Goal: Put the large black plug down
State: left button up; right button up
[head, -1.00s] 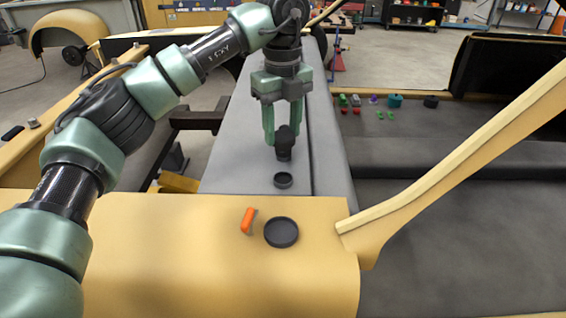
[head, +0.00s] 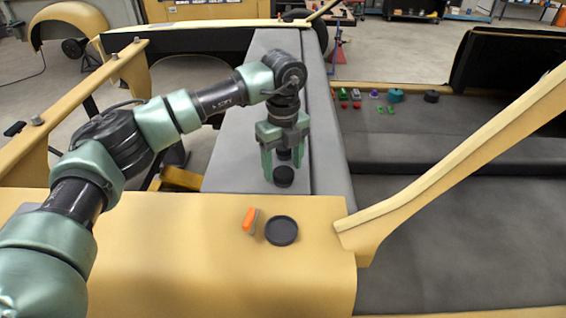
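My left gripper (head: 284,166) points straight down over the grey panel. Its green fingers stand apart, one on each side of a black plug (head: 284,177), with gaps showing between fingers and plug. The plug is upright at the spot of a small black round cup on the grey surface. The cup is not separately visible, and I cannot tell whether the plug sits in it or on it. The plug's upper part is partly hidden under the gripper body. My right gripper is not in view.
A wider black round dish (head: 281,230) and an orange clip-like piece (head: 250,220) lie on the yellow panel in front. Several small coloured parts and a black cylinder (head: 431,97) stand on the grey ledge at right. A yellow strut (head: 450,170) slants across the right.

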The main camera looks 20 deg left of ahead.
aim_at(283, 171)
pick_arm(q)
jog(key=shift+r, duration=0.1)
jog(key=shift+r, duration=0.25)
notch_tip(283, 171, up, 11)
jog(key=b, duration=0.4)
jog(key=shift+r, duration=0.2)
